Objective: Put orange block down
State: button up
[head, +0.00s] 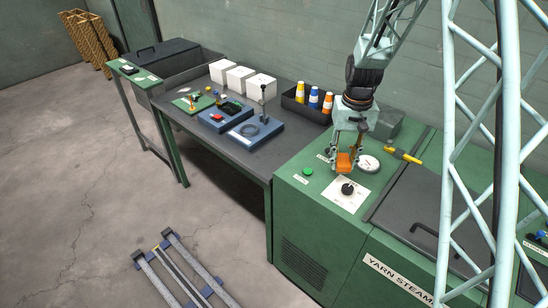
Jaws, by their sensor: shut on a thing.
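My gripper (345,160) points down over the left part of the green yarn steamer's top (302,183). It is shut on the orange block (344,162), which shows between the fingers. The exact gap below the block cannot be told.
A green button (307,171) and a yellow-handled tool (404,155) are near the gripper. The dark table (258,168) at left holds blue trays (257,131), white boxes (262,87) and a black bin (292,103) with coloured cones. Pale blue lattice bars cross the right side.

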jog(key=w+a+f+n+p, duration=0.1)
jog(key=w+a, duration=0.1)
jog(key=a, duration=0.4)
jog(key=w+a+f+n+p, duration=0.1)
jog(key=w+a+n, duration=0.1)
jog(key=a, duration=0.4)
jog(key=w+a+n, duration=0.2)
jog(key=a, duration=0.4)
jog(key=shift+a+f+p, duration=0.1)
jog(key=shift+f+p, duration=0.3)
jog(key=a+f+n+p, duration=0.1)
jog(key=a+f+n, duration=0.1)
jog(key=a, duration=0.7)
jog(key=a+f+n+p, duration=0.1)
jog(key=a+n, duration=0.2)
jog(key=a, duration=0.6)
jog(key=shift+a+f, duration=0.15)
jog(key=shift+f, duration=0.25)
jog(key=shift+w, duration=0.1)
send_over(274, 157)
jog(key=shift+w+f+p, duration=0.1)
jog(key=shift+f+p, duration=0.2)
jog(key=shift+f, duration=0.4)
jog(key=shift+f, duration=0.1)
jog(key=shift+f, duration=1.7)
jog(key=shift+f, duration=0.2)
